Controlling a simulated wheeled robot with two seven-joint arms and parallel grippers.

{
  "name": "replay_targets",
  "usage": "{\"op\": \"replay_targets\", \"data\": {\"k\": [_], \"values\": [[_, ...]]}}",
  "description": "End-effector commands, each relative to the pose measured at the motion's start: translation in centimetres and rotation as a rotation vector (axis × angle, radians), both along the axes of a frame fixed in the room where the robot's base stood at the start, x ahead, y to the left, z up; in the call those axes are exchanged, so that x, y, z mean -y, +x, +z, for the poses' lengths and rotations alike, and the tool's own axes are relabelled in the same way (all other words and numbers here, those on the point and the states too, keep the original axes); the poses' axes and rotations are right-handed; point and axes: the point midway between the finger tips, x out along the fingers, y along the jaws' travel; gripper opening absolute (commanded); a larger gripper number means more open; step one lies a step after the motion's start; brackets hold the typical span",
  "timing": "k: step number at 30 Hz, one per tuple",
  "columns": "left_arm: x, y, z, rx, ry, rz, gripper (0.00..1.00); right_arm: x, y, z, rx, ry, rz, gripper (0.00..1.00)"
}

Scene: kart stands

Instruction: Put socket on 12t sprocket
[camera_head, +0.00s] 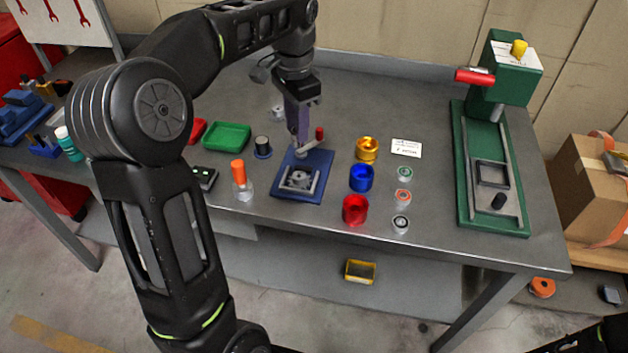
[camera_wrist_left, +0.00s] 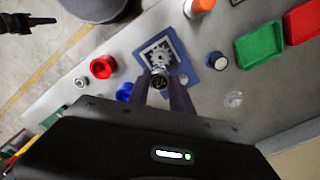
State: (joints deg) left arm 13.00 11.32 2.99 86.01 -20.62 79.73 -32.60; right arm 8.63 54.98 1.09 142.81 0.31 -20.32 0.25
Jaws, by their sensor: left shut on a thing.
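My left gripper (camera_head: 300,148) is shut on a small grey metal socket (camera_wrist_left: 159,80). It holds the socket over the rear part of a blue plate (camera_head: 318,160). On the plate a square grey frame surrounds a toothed sprocket (camera_wrist_left: 162,55), also visible in the head view (camera_head: 299,180). In the left wrist view the socket appears beside the sprocket, nearer the camera; whether they touch cannot be told. The fingers hide part of the socket. A dark end of my right arm (camera_wrist_left: 22,22) shows at the wrist view's upper left, too unclear to read its jaws.
Gold (camera_head: 367,148), blue (camera_head: 361,178) and red (camera_head: 355,209) cups stand right of the plate, with small ringed sockets (camera_head: 403,197) beyond. An orange-capped bottle (camera_head: 240,182), dark-topped cylinder (camera_head: 262,147) and green tray (camera_head: 227,136) stand left. A green press (camera_head: 515,85) stands far right.

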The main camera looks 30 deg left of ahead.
Motion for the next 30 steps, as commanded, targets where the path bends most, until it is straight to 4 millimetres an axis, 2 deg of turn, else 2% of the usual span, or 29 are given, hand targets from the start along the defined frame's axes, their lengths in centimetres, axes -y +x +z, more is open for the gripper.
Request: {"op": "replay_targets", "data": {"k": [8, 19, 30], "values": [[0.0, 0.0, -0.4, 0.0, 0.001, 0.0, 0.0, 0.0, 0.0, 0.1, 0.0, 0.0, 0.0, 0.0], [0.0, 0.0, -5.9, 0.0, 0.001, 0.0, 0.0, 0.1, -0.1, 0.7, -0.003, -0.002, -0.001, 0.0], [0.0, 0.0, -6.5, 0.0, 0.001, -0.001, 0.0, 0.1, -0.1, 0.7, -0.003, -0.003, -0.001, 0.0]]}}
